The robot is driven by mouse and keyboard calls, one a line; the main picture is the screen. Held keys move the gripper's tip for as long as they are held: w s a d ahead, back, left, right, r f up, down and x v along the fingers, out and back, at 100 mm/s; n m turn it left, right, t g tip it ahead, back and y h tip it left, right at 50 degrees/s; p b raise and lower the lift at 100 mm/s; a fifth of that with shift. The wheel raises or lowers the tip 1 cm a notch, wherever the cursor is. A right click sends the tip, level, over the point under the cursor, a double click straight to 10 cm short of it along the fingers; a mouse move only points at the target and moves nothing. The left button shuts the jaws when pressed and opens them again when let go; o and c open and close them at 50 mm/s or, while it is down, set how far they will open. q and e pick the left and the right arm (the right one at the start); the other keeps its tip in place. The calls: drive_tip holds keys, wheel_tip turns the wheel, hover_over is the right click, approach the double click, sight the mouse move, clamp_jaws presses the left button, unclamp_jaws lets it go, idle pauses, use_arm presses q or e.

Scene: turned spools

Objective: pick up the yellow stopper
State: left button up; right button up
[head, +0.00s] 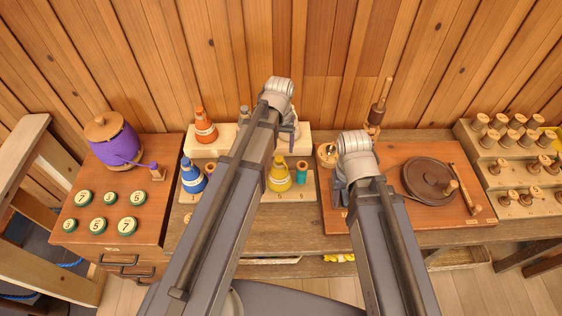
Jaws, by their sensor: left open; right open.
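A yellow cone-shaped piece (279,178) with a pale band stands upright on the front light wooden board (248,197), just right of my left forearm. It is the yellow thing on the board that I take for the stopper; I cannot make out a separate stopper on it. My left gripper (289,132) is open, near the rear white block and behind the yellow piece in the picture, mostly hidden by its own wrist. My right gripper (341,192) is open and appears empty, to the right of the yellow piece, close to the left edge of the brown board.
A blue cone (192,178) and a teal spool (301,174) share the front board. An orange cone (205,128) stands on the white block (228,133). A brown board (400,215) carries a dark wheel (430,180). A purple pot (114,145) stands left; a spool rack (512,180) stands right.

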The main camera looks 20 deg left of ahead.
sight(279, 158)
use_arm(q)
drive_tip(key=shift+w+a+f+b, duration=0.1)
drive_tip(key=shift+a+f+b, duration=0.05)
drive_tip(key=shift+f+b, duration=2.9)
drive_tip(key=shift+p, duration=0.3)
clamp_jaws()
